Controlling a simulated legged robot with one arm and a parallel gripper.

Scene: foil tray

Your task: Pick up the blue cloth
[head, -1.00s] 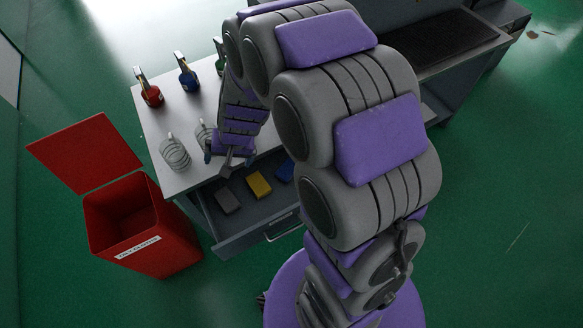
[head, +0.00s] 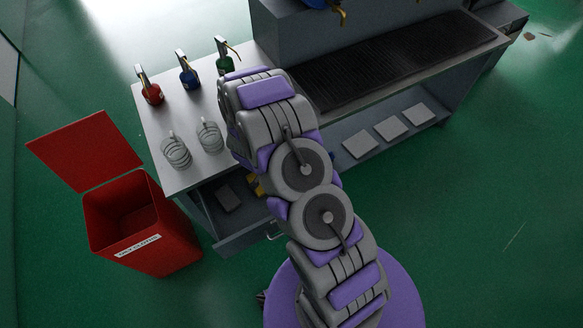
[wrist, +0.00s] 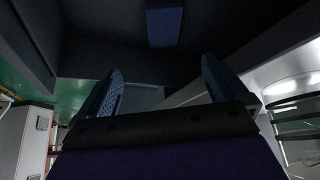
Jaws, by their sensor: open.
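The blue cloth (wrist: 165,25) is a folded dark blue block in the wrist view, at the top centre, inside a dark drawer. My gripper (wrist: 162,74) is open, with its two blue textured fingers well apart and nothing between them. The cloth lies beyond the fingertips, roughly in line with the gap, and looks apart from them. In the head view my arm hides both the blue cloth and my gripper. The open drawer (head: 240,236) shows there in part.
A grey cloth (head: 228,198) and a bit of a yellow cloth (head: 253,184) show in the drawer. An open red bin (head: 150,250) stands at left.

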